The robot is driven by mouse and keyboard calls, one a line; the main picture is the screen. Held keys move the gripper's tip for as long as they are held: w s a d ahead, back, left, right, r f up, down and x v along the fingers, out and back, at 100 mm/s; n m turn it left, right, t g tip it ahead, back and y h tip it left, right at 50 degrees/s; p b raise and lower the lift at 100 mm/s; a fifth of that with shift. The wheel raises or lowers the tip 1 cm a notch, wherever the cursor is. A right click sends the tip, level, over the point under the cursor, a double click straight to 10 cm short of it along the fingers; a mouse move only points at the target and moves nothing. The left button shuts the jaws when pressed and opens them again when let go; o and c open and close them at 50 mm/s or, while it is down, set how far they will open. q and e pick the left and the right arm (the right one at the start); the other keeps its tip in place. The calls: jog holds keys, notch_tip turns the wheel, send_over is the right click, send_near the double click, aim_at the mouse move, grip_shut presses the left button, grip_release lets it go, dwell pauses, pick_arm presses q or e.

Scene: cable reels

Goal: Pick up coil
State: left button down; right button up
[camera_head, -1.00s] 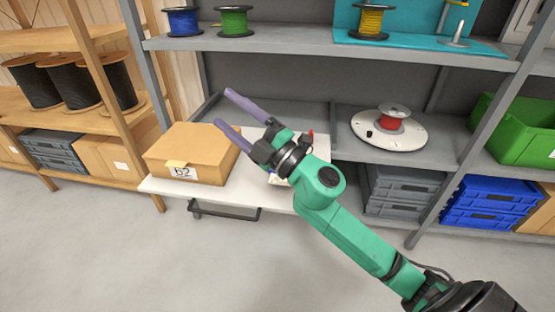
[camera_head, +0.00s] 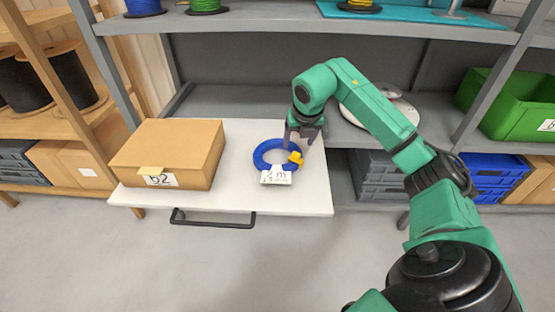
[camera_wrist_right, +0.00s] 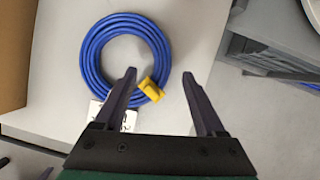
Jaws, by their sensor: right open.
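A blue cable coil (camera_head: 258,155) lies flat on the white pull-out shelf (camera_head: 240,201), with a yellow clip and a white label reading "2 m". My right gripper (camera_head: 303,135) points down over the shelf at the coil's right side. In the right wrist view the coil (camera_wrist_right: 90,52) lies beyond and left of the fingers. The open, empty right gripper (camera_wrist_right: 163,88) has its left finger overlapping the coil's near edge by the yellow clip (camera_wrist_right: 151,89). Its right finger is over bare shelf. My left gripper is not in view.
A cardboard box (camera_head: 172,150) marked 52 stands on the shelf, left of the coil. A black handle (camera_head: 212,220) is at the shelf's front. A grey rack shelf (camera_head: 290,45) spans above. A green bin (camera_head: 515,105) and blue crates (camera_head: 492,175) are at right.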

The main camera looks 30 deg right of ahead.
aim_at(298, 151)
jog(key=x, duration=0.2)
jog(key=b+x, duration=0.1)
jog(key=x, duration=0.2)
jog(key=shift+s+d+f, duration=0.15)
jog(key=shift+s+f, duration=0.05)
jog(key=shift+f, duration=0.2)
pick_arm(q)
jog(key=r, duration=0.4)
jog(key=shift+s, duration=0.4)
pick_arm(e)
jog(key=shift+r, duration=0.1)
grip_shut()
